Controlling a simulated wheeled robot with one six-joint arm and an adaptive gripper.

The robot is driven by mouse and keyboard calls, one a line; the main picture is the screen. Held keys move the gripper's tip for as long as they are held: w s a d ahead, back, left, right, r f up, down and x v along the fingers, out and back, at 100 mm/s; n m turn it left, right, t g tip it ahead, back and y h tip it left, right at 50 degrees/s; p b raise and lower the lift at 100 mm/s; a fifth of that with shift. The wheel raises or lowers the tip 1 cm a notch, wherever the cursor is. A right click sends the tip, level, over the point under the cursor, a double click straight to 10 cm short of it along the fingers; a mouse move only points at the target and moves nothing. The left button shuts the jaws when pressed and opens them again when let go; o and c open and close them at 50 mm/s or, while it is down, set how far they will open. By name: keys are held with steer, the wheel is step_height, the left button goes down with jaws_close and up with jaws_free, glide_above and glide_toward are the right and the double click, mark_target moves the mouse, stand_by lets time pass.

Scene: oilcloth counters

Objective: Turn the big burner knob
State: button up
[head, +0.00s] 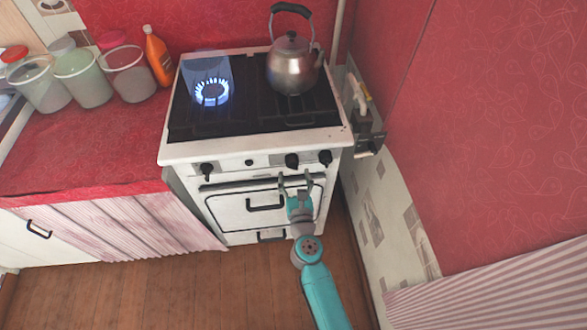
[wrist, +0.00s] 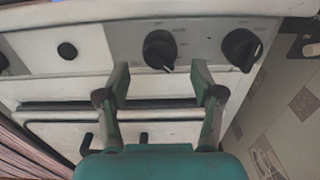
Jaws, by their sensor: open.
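The white stove's front panel (head: 270,160) carries black round knobs. One knob (head: 292,160) is right of centre; in the wrist view this knob (wrist: 160,48) has a pale pointer mark aimed down and slightly right. Another knob (head: 325,157) is at the right end and also shows in the wrist view (wrist: 241,48). A third knob (head: 206,167) is at the left. The panel labels are too small to tell which is the big burner's. My gripper (head: 295,178) is open and empty, its fingertips (wrist: 160,74) just below and in front of the right-of-centre knob, apart from it.
A blue flame (head: 212,91) burns on the left burner. A metal kettle (head: 293,65) stands at the back right. A small black button (wrist: 67,50) is on the panel. The oven handle (head: 266,205) sticks out below. The tiled wall (head: 370,215) is close on the right.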

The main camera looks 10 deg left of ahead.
mark_target(293, 169)
steer(key=shift+x, duration=1.55)
steer(key=c, duration=1.1)
steer(key=shift+c, duration=0.2)
